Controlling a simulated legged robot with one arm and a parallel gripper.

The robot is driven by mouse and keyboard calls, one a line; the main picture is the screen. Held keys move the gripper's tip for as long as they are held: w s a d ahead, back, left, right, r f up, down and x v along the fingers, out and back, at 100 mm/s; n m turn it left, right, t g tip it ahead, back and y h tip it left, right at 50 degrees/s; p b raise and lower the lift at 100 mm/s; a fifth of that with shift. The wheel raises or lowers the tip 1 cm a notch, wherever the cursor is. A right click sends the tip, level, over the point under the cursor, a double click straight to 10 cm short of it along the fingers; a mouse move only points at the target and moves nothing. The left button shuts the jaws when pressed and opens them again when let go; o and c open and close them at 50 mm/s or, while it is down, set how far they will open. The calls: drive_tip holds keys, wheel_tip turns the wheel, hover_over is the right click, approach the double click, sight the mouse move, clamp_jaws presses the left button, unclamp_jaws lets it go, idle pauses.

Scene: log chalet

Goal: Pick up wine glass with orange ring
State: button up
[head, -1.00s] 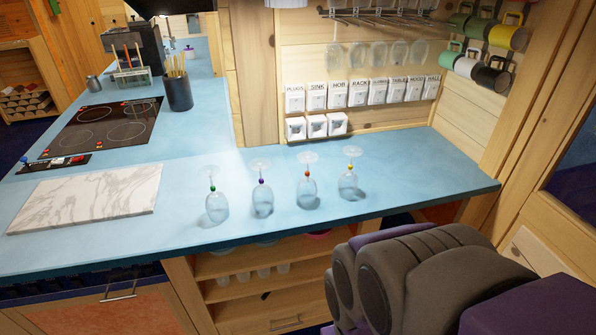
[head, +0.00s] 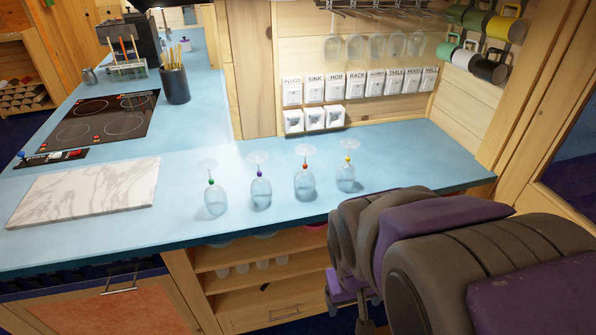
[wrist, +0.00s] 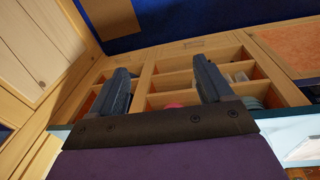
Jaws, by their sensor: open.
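The wine glass with the orange ring (head: 305,184) stands upside down on the blue counter (head: 190,235), third from the left in a row of glasses. Its ring (head: 305,167) sits on the stem, below the upturned foot. To its left stand upside-down glasses with a green ring (head: 214,197) and a purple ring (head: 261,190). To its right is one with a yellow ring (head: 347,175). My gripper (wrist: 162,82) is open and empty in the wrist view, two dark fingers apart, facing the shelves below the counter. My arm is at the lower right in the head view.
A marble board (head: 85,195) and a black hob (head: 108,116) lie on the left of the counter. Labelled switches (head: 360,88) and hanging glasses (head: 376,47) are on the back wall. Mugs (head: 482,50) hang at the upper right. Open shelves (head: 265,262) are below the counter.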

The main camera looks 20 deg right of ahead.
drive_tip(key=o, duration=0.3)
drive_tip(key=w+d+f+t, duration=0.1)
drive_tip(key=w+d, duration=0.2)
drive_tip(key=w, duration=0.2)
drive_tip(key=w+d+f+t+h+p, duration=0.1)
drive_tip(key=w+d, duration=0.2)
drive_tip(key=w, duration=0.2)
drive_tip(key=w+d+f+t+h, duration=0.1)
drive_tip(key=w+d+t, duration=0.1)
drive_tip(key=w, duration=0.3)
drive_tip(key=shift+d+p, duration=0.3)
drive_tip(key=shift+d, duration=0.45)
drive_tip(key=shift+o, duration=0.2)
drive_tip(key=n+t+y+p, duration=0.3)
drive_tip(key=t+y+p, duration=0.3)
drive_tip(key=t, duration=0.7)
approach(311, 189)
drive_tip(key=shift+y, duration=0.6)
drive_tip(key=b+x, duration=0.3)
drive_tip(key=x, duration=0.3)
drive_tip(key=shift+d+r, duration=0.1)
drive_tip(key=shift+d, duration=0.05)
drive_tip(key=shift+b+x, duration=0.8)
drive_tip(key=shift+x, duration=2.25)
